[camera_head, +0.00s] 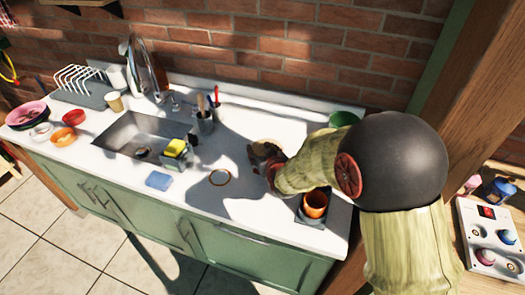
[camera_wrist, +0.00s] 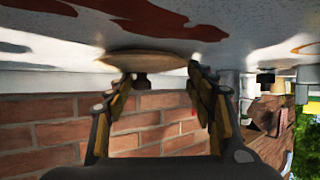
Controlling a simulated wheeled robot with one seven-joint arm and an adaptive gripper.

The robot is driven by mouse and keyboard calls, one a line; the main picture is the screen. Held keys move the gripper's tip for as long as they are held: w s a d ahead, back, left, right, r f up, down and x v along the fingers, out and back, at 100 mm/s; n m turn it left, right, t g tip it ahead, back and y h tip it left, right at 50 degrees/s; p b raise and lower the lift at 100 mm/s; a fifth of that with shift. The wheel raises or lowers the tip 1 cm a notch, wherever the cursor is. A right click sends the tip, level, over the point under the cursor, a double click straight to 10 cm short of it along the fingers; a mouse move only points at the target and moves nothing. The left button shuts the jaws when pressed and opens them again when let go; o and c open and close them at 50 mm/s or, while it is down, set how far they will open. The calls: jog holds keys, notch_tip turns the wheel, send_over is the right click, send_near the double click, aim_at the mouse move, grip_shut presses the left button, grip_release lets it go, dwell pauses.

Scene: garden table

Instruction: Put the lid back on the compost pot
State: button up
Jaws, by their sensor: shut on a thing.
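In the wrist view a pale, round wooden lid (camera_wrist: 147,62) with a dark knob (camera_wrist: 142,83) sits between the fingers of my gripper (camera_wrist: 160,82), which is shut on it. The lid is against or very near the white counter surface; any gap is unclear. In the head view my gripper (camera_head: 268,163) is over the counter right of the middle, and the lid (camera_head: 264,146) shows partly behind it. I cannot surely tell which vessel is the compost pot. An orange pot (camera_head: 315,203) stands in a dark tray at the right, below my arm.
A thin brown ring (camera_head: 220,177) and a blue block (camera_head: 159,181) lie on the counter (camera_head: 195,210). The sink (camera_head: 145,135), yellow sponge (camera_head: 175,147) and utensil cup (camera_head: 205,121) are further left. A green bowl (camera_head: 343,118) stands at the back right. The front middle is mostly free.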

jog(key=shift+f, duration=0.1)
jog(key=o, duration=1.6)
jog(key=shift+c, duration=0.2)
jog(key=shift+s+r, duration=0.25)
jog(key=shift+r, duration=0.1)
jog(key=p+v, duration=0.2)
jog(key=v, duration=0.9)
jog(key=shift+s+d+p, duration=0.15)
jog(key=shift+s+p, duration=0.05)
jog(key=shift+p, duration=0.2)
